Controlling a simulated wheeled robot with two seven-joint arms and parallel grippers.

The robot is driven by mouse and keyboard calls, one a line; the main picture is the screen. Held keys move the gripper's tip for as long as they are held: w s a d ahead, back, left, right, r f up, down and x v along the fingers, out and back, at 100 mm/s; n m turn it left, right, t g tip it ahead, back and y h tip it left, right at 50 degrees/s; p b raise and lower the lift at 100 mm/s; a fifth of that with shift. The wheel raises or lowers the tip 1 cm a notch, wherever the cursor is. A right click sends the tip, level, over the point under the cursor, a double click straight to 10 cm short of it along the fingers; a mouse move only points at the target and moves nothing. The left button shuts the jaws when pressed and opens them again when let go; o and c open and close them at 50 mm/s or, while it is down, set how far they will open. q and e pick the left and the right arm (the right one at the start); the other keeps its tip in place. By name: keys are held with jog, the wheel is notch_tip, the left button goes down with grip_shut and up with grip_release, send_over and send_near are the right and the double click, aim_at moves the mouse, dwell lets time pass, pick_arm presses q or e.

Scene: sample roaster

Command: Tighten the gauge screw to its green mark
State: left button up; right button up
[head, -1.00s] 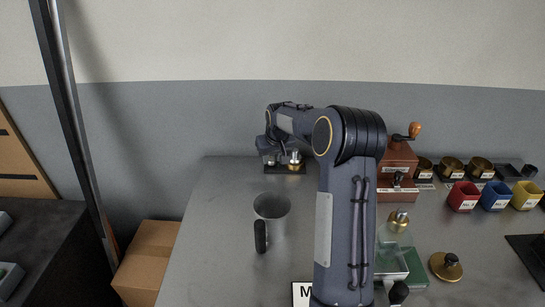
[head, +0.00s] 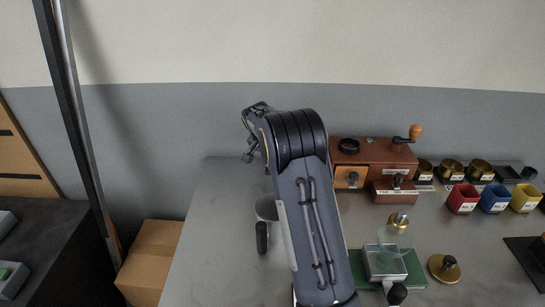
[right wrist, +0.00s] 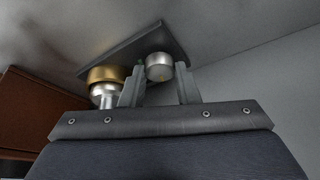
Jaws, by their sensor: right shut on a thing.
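In the right wrist view, my right gripper (right wrist: 159,86) has its two fingers on either side of a short silver round knob, the gauge screw (right wrist: 158,67), and is shut on it. The screw stands on a dark flat plate (right wrist: 133,47). Just left of it on the plate is a brass-coloured round part with a silver stem (right wrist: 105,76), close to the left finger. A tiny coloured fleck shows near the screw; I cannot tell whether it is the green mark. In the head view my right arm hides the plate and screw. My left gripper is not in view.
A metal cup with a dark handle (head: 262,236) stands beside my arm. A red-brown grinder box (head: 372,158) stands behind to the right. A green mat with a glass-and-metal device (head: 383,258), a brass tamper (head: 444,268) and coloured cups (head: 463,197) are further right.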

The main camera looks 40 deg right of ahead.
jog(key=shift+m+g, duration=0.3)
jog(key=shift+m, duration=0.2)
jog(key=o, duration=1)
jog(key=shift+c, duration=0.2)
jog(key=v, duration=0.7)
jog(key=shift+a+r, duration=0.2)
jog(key=shift+r, duration=0.15)
